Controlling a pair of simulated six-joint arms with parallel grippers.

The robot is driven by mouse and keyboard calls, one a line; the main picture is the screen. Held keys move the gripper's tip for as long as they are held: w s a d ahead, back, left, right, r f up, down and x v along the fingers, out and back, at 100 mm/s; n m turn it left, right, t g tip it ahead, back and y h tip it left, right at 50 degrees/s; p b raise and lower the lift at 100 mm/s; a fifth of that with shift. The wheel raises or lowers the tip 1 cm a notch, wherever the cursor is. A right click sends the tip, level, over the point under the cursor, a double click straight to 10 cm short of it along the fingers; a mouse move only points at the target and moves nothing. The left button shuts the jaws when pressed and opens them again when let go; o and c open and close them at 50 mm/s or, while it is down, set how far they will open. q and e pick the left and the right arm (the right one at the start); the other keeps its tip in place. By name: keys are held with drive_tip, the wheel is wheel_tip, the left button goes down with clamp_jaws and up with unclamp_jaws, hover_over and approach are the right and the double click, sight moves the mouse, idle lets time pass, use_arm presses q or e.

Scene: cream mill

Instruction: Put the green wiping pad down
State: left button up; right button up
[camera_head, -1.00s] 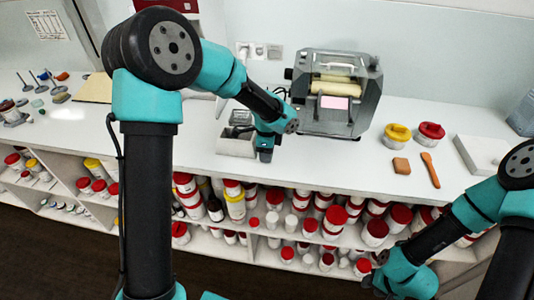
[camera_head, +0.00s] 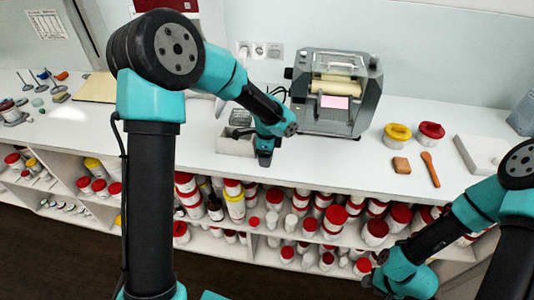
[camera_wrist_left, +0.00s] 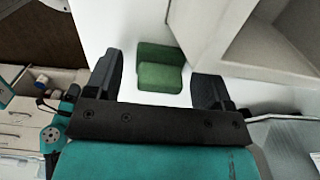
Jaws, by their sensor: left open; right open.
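The green wiping pad (camera_wrist_left: 160,70) shows in the left wrist view on a white surface, between the two spread fingers of my left gripper (camera_wrist_left: 157,84). Gaps show on both sides of it, so the fingers are apart from it. In the head view my left gripper (camera_head: 264,158) hangs at the counter's front edge, beside a light open box; the pad cannot be made out there. My right gripper (camera_head: 372,280) is open and empty, low in front of the shelves.
The light box (camera_head: 235,146) stands close to my left gripper. A roller mill (camera_head: 338,92) stands behind it. Yellow-lidded (camera_head: 397,133) and red-lidded (camera_head: 431,133) tubs, a brown block (camera_head: 401,165) and an orange spatula (camera_head: 430,168) lie right. The counter (camera_head: 330,165) before the mill is clear.

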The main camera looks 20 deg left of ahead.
use_arm(q)
wheel_tip(320, 180, up, 17)
drive_tip(key=shift+s+r, duration=0.2)
idle(0.5)
drive_tip(key=shift+f, duration=0.1)
idle(0.5)
